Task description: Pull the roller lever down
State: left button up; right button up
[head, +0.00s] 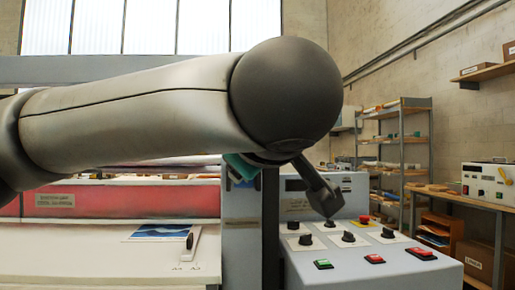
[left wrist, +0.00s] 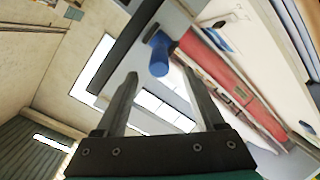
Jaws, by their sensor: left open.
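In the left wrist view a blue cylindrical grip (left wrist: 160,58), which looks like the roller lever's handle, stands out from the machine's pale side panel. My left gripper (left wrist: 159,75) is open, with its two dark fingers apart and the blue grip in line with the gap at their tips. I cannot tell whether the grip is between the tips or just beyond them, and no contact shows. My right gripper is not in view.
The laminator's red band (head: 120,201) runs behind a white feed table (head: 90,250) with a blue print (head: 163,232). A grey control console (head: 375,265) with knobs, buttons and a red emergency stop (head: 364,219) stands right. Shelves and a workbench are farther right.

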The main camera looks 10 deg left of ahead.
pick_arm(q)
jog(key=v, duration=0.5)
jog(key=shift+s+d, duration=0.1)
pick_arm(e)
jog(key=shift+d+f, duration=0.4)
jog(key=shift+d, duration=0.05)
